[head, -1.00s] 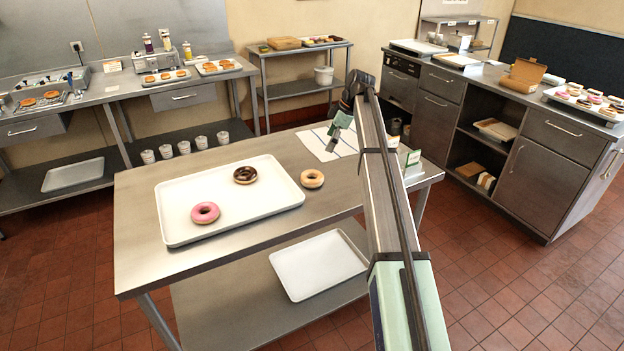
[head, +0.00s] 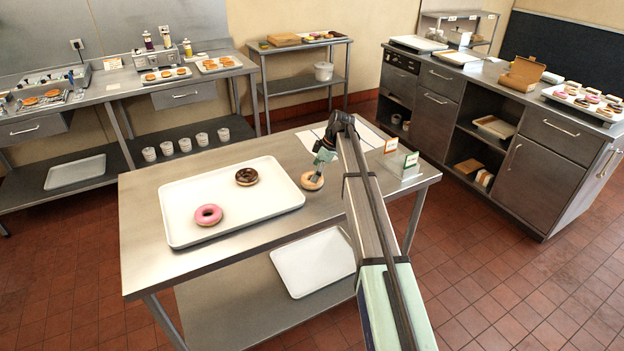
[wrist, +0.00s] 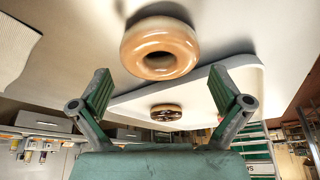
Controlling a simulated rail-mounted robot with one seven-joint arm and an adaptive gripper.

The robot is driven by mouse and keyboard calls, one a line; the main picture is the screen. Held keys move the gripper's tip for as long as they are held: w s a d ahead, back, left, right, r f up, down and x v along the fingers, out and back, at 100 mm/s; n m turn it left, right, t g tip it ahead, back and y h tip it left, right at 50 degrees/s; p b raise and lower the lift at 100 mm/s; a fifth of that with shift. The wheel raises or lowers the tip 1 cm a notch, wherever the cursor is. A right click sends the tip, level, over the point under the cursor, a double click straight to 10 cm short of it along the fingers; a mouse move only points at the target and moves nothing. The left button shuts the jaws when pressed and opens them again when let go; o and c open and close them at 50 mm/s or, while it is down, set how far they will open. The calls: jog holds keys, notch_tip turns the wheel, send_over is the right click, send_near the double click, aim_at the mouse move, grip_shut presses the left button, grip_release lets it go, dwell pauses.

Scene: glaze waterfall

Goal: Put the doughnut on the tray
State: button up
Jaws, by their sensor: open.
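A plain glazed doughnut (head: 309,182) lies on the steel table just right of the white tray (head: 240,221). In the wrist view the glazed doughnut (wrist: 160,48) lies ahead of my gripper, between the lines of its two open fingers, and looks untouched. My gripper (head: 316,170) is open above the glazed doughnut and partly covers it in the head view. A pink doughnut (head: 208,215) and a chocolate doughnut (head: 246,176) lie on the tray. The chocolate doughnut (wrist: 167,113) also shows in the wrist view, on the tray (wrist: 203,101).
White paper (head: 372,135) lies at the table's far end. Another white tray (head: 313,262) lies on the lower shelf. The tray's middle and front right are bare.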

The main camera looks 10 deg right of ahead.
jog(key=p+x, duration=0.1)
jog(key=x, duration=0.2)
jog(key=shift+f, duration=0.1)
jog(key=c, duration=0.9)
